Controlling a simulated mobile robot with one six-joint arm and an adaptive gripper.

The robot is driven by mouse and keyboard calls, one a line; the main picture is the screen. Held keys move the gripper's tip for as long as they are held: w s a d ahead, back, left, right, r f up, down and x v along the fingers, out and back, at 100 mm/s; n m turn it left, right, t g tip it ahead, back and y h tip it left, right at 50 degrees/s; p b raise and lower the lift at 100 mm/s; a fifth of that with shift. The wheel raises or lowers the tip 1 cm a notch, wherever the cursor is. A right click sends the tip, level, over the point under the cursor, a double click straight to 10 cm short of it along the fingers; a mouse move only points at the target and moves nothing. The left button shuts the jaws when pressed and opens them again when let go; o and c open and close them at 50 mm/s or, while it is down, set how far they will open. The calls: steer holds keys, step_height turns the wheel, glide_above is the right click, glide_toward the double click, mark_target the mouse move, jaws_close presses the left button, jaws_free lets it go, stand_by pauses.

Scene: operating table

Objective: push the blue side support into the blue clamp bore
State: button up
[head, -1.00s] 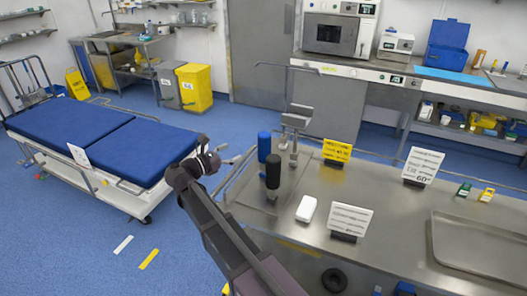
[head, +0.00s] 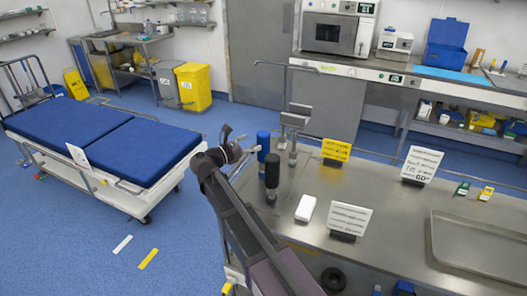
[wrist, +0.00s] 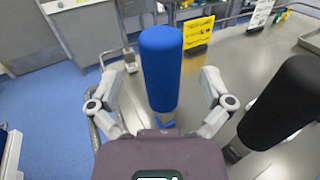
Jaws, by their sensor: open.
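The blue side support (head: 263,141) stands upright on the left part of the steel table, an upright cylinder with a metal lower end. It also shows in the middle of the wrist view (wrist: 161,65). My gripper (head: 245,152) is just left of it in the head view. In the wrist view my open gripper (wrist: 160,85) has one finger on each side of the blue support, with gaps between. I cannot make out the blue clamp bore with certainty. A small blue item (head: 404,287) is cut off at the bottom edge of the head view.
A black padded support (head: 272,170) stands close to the blue one, at right in the wrist view (wrist: 280,105). A white block (head: 305,208), signs (head: 349,218), a black ring (head: 333,279) and a tray (head: 480,240) are on the steel table (head: 395,215). A blue-topped bed (head: 110,150) stands left.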

mark_target(263, 133)
steer(key=shift+x, duration=2.65)
steer(key=shift+f, duration=0.1)
steer(key=c, duration=1.3)
steer(key=shift+c, duration=0.2)
step_height(263, 133, up, 4)
steer(key=p, duration=0.3)
steer(key=shift+f, duration=0.2)
steer(key=s+a+p, duration=0.1)
steer(key=s+a, duration=0.1)
steer(key=s, duration=0.5)
steer(key=s+a+r, duration=0.1)
steer(key=s+a, duration=0.2)
steer(key=s, duration=0.5)
steer(key=shift+a+r+p, duration=0.2)
steer(key=shift+a+p, duration=0.15)
steer(key=shift+p, duration=0.05)
